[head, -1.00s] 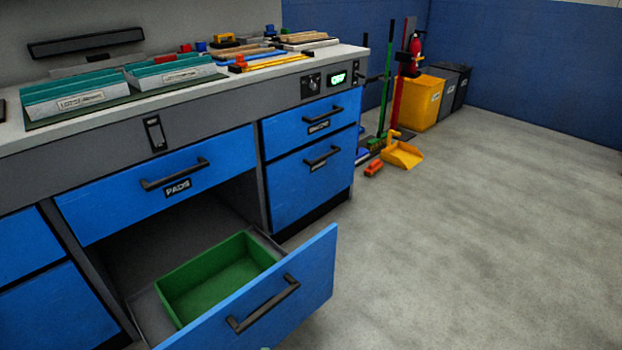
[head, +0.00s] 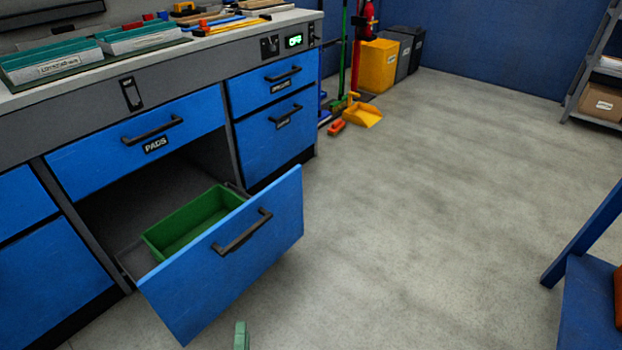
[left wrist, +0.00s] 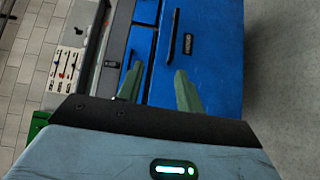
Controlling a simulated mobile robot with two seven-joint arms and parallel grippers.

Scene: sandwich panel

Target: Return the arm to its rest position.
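My left gripper shows as one green fingertip (head: 241,336) at the bottom edge of the head view, in front of the open lower drawer. In the left wrist view both green fingers of my left gripper (left wrist: 157,88) stand apart with nothing between them. Blue drawer fronts (left wrist: 215,60) lie beyond the fingers. The rest of my left arm is out of the head view. My right gripper is in neither view.
The open drawer (head: 275,243) juts out from the bench, with a green bin (head: 195,222) inside. The PADS drawer (head: 95,165) above is shut. Grey floor (head: 430,200) to the right is clear. A blue piece of furniture (head: 585,305) stands at the right edge.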

